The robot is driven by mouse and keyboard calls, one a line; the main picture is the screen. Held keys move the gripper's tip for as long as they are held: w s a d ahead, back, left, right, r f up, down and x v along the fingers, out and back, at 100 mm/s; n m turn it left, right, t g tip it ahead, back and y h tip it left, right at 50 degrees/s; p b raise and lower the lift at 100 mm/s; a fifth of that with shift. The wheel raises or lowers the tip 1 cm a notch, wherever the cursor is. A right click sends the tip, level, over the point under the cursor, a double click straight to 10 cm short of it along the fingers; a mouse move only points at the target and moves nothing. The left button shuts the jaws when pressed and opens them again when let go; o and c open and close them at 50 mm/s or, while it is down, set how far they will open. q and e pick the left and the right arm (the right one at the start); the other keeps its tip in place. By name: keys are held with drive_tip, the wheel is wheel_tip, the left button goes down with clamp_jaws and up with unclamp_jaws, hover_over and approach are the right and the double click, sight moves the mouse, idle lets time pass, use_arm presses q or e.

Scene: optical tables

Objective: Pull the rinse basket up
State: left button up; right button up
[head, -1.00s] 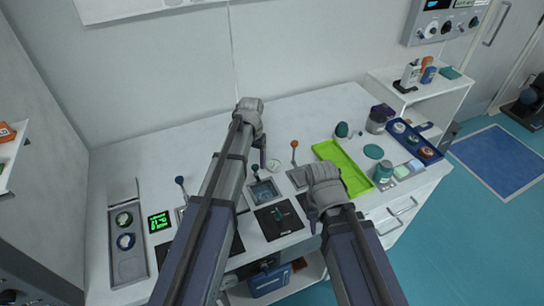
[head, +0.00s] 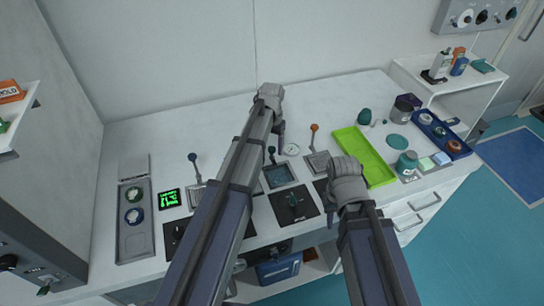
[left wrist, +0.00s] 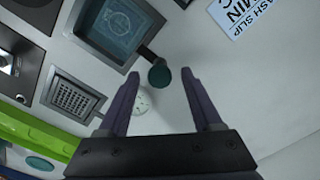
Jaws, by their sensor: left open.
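A square basin with a bluish inside (head: 280,174) is set into the white worktop; it also shows at the top of the left wrist view (left wrist: 122,26). A dark rod with a dark rounded knob (head: 271,150) rises at its back edge. I take this for the rinse basket's handle; the basket itself I cannot make out clearly. My left gripper (head: 279,132) is open above and behind the basin. In the left wrist view the knob (left wrist: 159,76) lies between its spread fingertips, with gaps showing. My right gripper (head: 348,184) hangs over the front right; its fingers are hidden.
An orange-knobbed lever (head: 314,128) stands right of the basin, and a blue-knobbed lever (head: 193,158) left. A black panel (head: 293,206) lies in front. A green tray (head: 366,155) and a blue tray (head: 457,147) are at the right. The back of the worktop is clear.

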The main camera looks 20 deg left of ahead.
use_arm(q)
wheel_tip(320, 180, down, 2)
drive_tip(key=shift+f+b, duration=0.2)
drive_tip(key=shift+b, duration=0.5)
drive_tip(key=shift+r, duration=0.1)
clamp_jaws()
idle(0.8)
